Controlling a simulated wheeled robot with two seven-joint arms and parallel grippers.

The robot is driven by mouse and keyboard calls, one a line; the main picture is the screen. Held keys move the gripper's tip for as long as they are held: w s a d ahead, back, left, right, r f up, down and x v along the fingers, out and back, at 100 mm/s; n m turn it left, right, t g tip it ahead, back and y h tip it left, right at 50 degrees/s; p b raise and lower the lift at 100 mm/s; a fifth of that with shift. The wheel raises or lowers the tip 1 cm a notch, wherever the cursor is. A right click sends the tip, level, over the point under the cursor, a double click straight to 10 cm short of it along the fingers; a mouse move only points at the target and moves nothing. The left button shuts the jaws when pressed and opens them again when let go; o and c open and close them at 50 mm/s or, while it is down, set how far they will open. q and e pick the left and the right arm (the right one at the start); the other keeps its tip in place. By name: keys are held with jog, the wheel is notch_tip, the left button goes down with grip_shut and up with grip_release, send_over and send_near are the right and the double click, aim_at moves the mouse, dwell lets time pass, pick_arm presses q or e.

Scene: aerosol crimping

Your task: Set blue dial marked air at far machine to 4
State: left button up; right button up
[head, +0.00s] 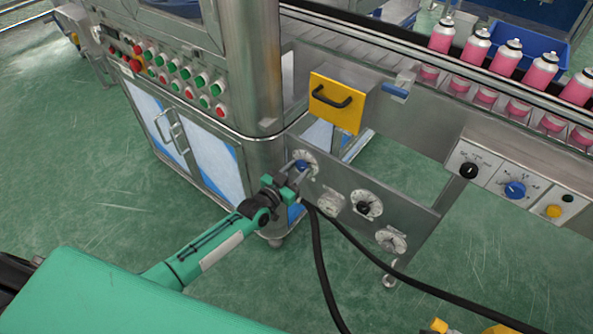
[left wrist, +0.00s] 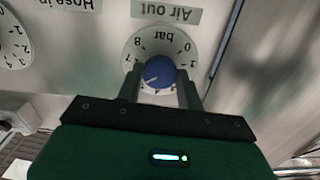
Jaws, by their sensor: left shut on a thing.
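The blue dial knob (left wrist: 160,73) sits on a round white scale marked bar, under an "Air out" label (left wrist: 166,12); the left wrist view shows both upside down. The white mark on the knob points to the lower left in that view, seemingly between 4 and 6, though the nearby figures are partly hidden. My left gripper (left wrist: 161,92) is shut on the knob, one finger on each side. In the head view the dial (head: 302,165) is at the upper left of a grey panel, with my left gripper (head: 296,176) at it. My right gripper is not in view.
The panel also carries a black knob (head: 364,207) and gauges (head: 391,239). Black hoses (head: 318,255) hang below it. Another blue knob (head: 514,190) is on the conveyor side at right, below pink cans (head: 540,72).

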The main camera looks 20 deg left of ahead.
pick_arm(q)
jog(key=n, duration=0.2)
jog(key=shift+n, duration=1.3)
jog(key=n+b, duration=0.1)
jog(key=n, duration=0.2)
jog(key=shift+n, duration=1.1)
jog(key=shift+n+b, duration=0.3)
jog(key=shift+n, duration=0.2)
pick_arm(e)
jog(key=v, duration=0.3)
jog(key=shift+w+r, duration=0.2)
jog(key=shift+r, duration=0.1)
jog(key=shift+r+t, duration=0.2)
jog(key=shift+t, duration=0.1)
pick_arm(q)
jog(key=o, duration=1)
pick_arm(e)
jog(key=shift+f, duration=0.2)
